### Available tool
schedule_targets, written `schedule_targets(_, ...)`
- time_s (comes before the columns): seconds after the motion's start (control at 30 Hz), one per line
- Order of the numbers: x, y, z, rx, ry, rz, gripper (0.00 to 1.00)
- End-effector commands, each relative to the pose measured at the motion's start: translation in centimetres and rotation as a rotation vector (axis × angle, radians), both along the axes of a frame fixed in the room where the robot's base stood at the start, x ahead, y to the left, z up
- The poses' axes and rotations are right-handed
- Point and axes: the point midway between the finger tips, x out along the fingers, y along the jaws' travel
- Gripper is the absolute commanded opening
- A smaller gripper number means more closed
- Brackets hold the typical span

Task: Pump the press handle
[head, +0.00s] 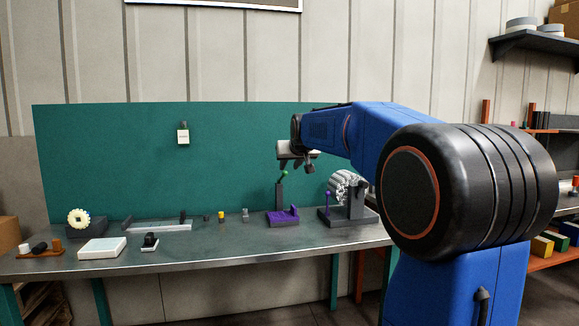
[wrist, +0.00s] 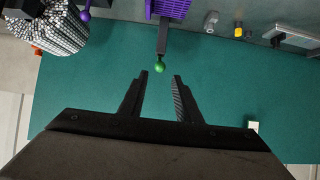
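A purple device (head: 283,217) with a dark upright lever (head: 279,194) stands on the bench; the lever ends in a green knob (head: 284,173). In the wrist view the green knob (wrist: 159,68) appears between and just beyond the fingertips, on the lever (wrist: 163,38) from the purple body (wrist: 168,8). My gripper (wrist: 160,75) is open and empty. In the head view my gripper (head: 309,166) is above the bench near the knob, partly hidden by its own wrist. No contact with the knob is visible.
Right of the purple device stands a ribbed grey drum (head: 344,184) on a dark stand, with a purple-knobbed lever (head: 327,200) beside it. A green back panel (head: 120,150) rises behind the bench. Several small items lie on the left, including a white box (head: 102,249).

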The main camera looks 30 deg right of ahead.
Motion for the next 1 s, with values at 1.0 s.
schedule_targets(1.0,5.9,-1.6,-4.0,0.001,0.000,0.001,0.03)
